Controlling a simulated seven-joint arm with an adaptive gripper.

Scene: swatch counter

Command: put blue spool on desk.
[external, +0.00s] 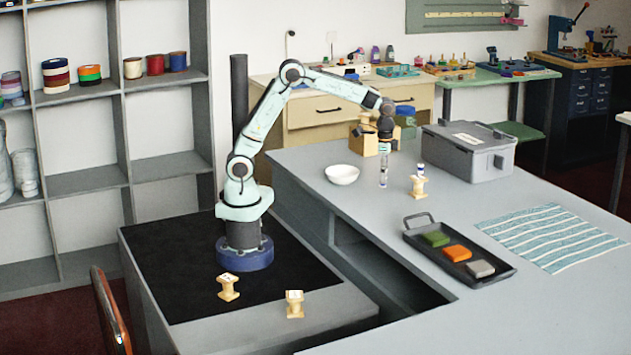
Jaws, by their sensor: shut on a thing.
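My gripper (385,138) hangs over the far left part of the grey counter (440,210), pointing down. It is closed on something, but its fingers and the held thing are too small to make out. A small clear cylinder (383,172) shows just below it. A blue shape (405,112) shows beside my wrist; I cannot tell whether it is a spool. To the right, a wooden spool (419,188) stands upright on the counter, with a small blue-and-white piece (420,168) at its top or just behind it. Two more wooden spools (228,288) (294,305) stand near my base.
A white bowl (342,175) is left of my gripper. A grey lidded box (468,150) stands to the right. A dark tray (482,279) holds green, orange and grey blocks. A striped cloth (553,236) lies at right. The counter's middle is mostly free.

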